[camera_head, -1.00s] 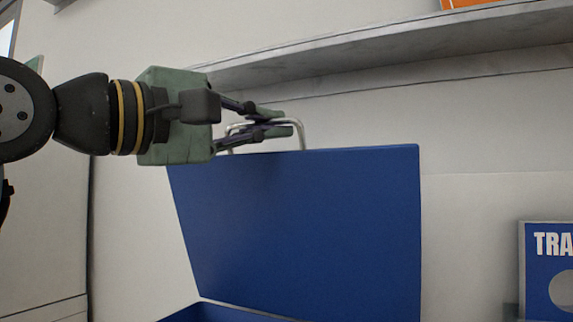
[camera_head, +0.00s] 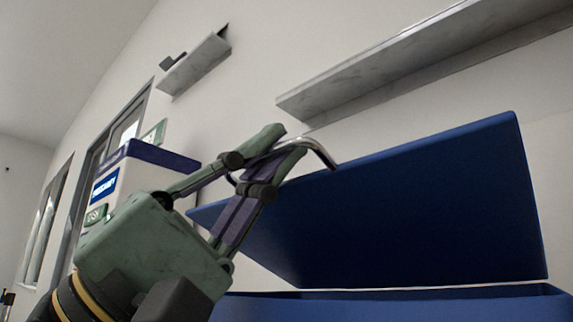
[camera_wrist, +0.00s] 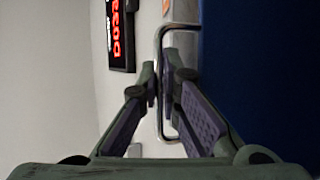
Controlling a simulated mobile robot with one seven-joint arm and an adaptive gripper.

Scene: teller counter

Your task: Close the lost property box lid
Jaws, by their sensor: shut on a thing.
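The lost property box shows as a blue box body (camera_head: 400,306) at the lower right of the head view. Its blue lid (camera_head: 410,205) stands tilted open above the body, with a gap between its front edge and the rim. A bent metal handle (camera_head: 322,152) sits at the lid's edge. My gripper (camera_head: 280,150) is shut on this handle. The wrist view shows the fingers (camera_wrist: 163,85) closed across the handle bar (camera_wrist: 160,118), with the blue lid (camera_wrist: 258,80) on the right. The inside of the box is hidden.
A grey shelf (camera_head: 400,62) runs along the wall above the lid, and a smaller shelf (camera_head: 195,66) is further left. A white cabinet with a blue top (camera_head: 150,165) stands behind my gripper. A red-lettered display (camera_wrist: 121,35) shows in the wrist view.

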